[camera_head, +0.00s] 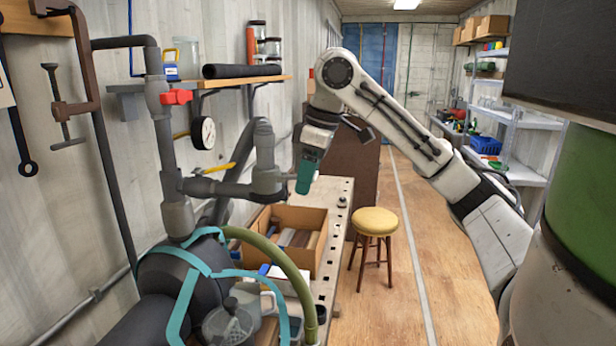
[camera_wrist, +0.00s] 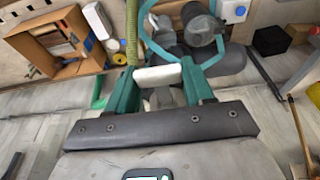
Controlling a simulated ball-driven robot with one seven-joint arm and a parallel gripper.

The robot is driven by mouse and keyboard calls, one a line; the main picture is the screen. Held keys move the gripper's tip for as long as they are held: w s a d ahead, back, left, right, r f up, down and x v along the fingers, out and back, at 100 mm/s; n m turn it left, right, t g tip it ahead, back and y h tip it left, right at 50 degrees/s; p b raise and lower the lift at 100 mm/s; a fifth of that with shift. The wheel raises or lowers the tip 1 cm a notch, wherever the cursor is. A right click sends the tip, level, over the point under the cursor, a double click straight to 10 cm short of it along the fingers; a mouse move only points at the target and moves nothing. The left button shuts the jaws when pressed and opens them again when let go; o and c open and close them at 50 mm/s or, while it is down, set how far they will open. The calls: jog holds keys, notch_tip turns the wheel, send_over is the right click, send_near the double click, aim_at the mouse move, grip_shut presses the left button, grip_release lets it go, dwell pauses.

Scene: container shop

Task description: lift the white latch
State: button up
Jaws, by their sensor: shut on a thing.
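My gripper (camera_head: 304,184) has teal fingers and hangs pointing down beside the grey pipework, to the right of the pipe's end. In the wrist view my gripper (camera_wrist: 160,74) has a finger on each side of a short white bar, the white latch (camera_wrist: 157,77), and is shut on it. The latch lies across between the two fingertips. In the head view I cannot make out the latch; the fingers seem to hide it. Grey round pipe parts show just beyond and below the latch in the wrist view.
A yellow stool (camera_head: 375,221) is behind. The floor (camera_head: 440,250) to the right is clear.

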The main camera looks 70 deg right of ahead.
jog(key=shift+r, duration=0.1)
jog(key=o, duration=1)
jog(key=shift+c, duration=0.2)
jog(key=b+v, duration=0.1)
jog(key=v, duration=0.9)
jog(key=shift+r, duration=0.35)
jog(key=shift+s+f, duration=0.1)
